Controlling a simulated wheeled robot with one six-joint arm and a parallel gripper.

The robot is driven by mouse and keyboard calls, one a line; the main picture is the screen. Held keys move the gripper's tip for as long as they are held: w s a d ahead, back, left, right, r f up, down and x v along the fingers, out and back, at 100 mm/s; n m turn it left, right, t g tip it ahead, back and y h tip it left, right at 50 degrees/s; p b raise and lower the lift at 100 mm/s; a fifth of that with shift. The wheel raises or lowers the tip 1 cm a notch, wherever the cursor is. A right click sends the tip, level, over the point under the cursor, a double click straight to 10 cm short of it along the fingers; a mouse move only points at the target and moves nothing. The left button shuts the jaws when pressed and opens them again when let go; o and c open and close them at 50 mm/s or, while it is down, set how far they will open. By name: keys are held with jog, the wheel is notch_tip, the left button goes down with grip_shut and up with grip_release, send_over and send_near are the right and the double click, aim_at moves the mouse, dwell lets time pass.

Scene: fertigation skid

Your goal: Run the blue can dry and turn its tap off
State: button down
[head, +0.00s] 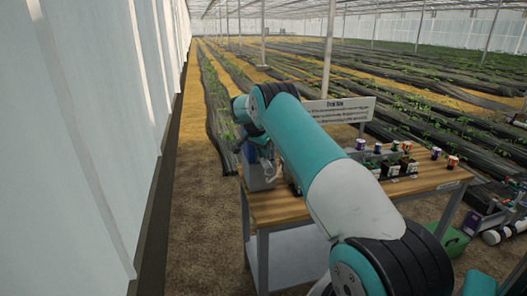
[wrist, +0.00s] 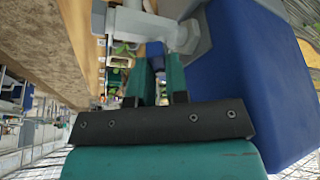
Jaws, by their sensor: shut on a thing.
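The blue can (wrist: 262,75) fills the right of the wrist view, close beside my gripper. In the head view the blue can (head: 257,178) stands at the left end of the bench, partly hidden by my arm. A light grey tap (wrist: 150,27) sticks out from the can at the top of the wrist view. My gripper (wrist: 155,72) is shut on the tap at a small blue part between its teal fingers. The tap's outlet and any flow cannot be made out.
The wooden bench (head: 275,208) bears several small pots and cups (head: 390,165) toward its right. A sign (head: 337,110) stands behind it. A green crate (head: 452,243) sits on the ground at right. The dirt aisle left of the bench is clear up to the white wall (head: 90,130).

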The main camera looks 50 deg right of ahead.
dwell(0.4)
jog(key=c, duration=1.1)
grip_release()
jog(key=v, duration=1.7)
jog(key=shift+a+r, duration=0.15)
jog(key=shift+a, duration=0.05)
